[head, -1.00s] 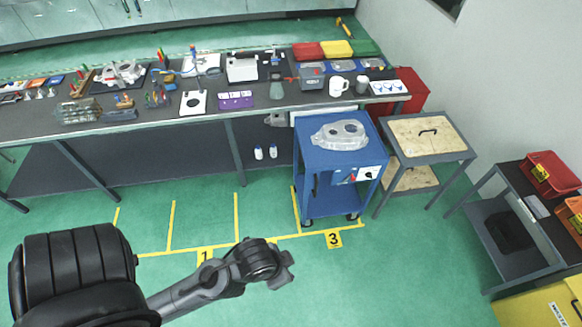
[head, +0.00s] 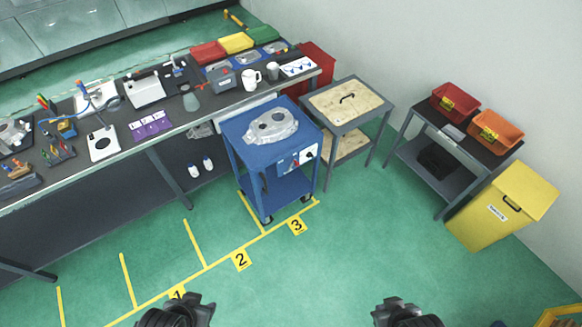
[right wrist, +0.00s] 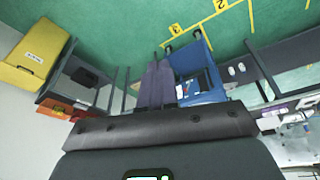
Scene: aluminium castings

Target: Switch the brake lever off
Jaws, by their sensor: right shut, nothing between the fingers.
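A blue cart (head: 262,147) stands in front of the long bench with a grey metal casting (head: 271,126) on top. A white panel (head: 287,166) on its side carries a small red part (head: 295,158) and a black part; which of these is the brake lever is too small to tell. My left gripper (head: 203,309) is partly seen at the bottom of the head view, its fingers unclear. My right gripper (right wrist: 157,84) is shut and empty in the right wrist view, pointing toward the cart, which also shows there (right wrist: 211,84), partly hidden by the fingers. Both grippers are well apart from the cart.
A wood-topped table (head: 347,101) stands right of the cart. A dark shelf table (head: 458,131) with red (head: 455,103) and orange (head: 496,132) bins and a yellow bin (head: 502,205) stand further right. The green floor before the cart is clear, with yellow numbered markings (head: 241,260).

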